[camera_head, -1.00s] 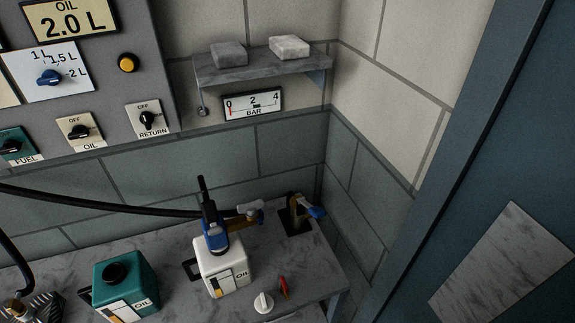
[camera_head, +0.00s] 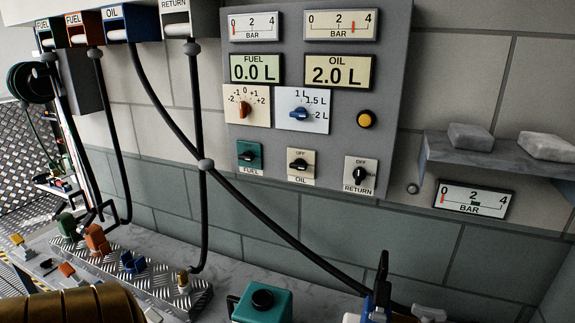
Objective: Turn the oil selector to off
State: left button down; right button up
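The oil selector (camera_head: 298,165) is a black knob on a cream plate, with OFF printed above it and OIL below. It is on the grey wall panel (camera_head: 385,60), between the fuel selector (camera_head: 249,156) and the return selector (camera_head: 360,175). The oil knob's bar lies roughly sideways, not up towards OFF. Nothing touches it. Neither of my grippers is in view.
A blue dial (camera_head: 299,112) and an amber button (camera_head: 366,119) sit above the selectors. A black hose (camera_head: 285,230) runs diagonally below the panel. A green can (camera_head: 262,302) stands on the bench. A stone shelf (camera_head: 470,152) juts out at right.

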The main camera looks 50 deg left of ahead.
aim_at(299, 164)
jog(key=k+u, duration=0.2)
jog(key=u, duration=1.2)
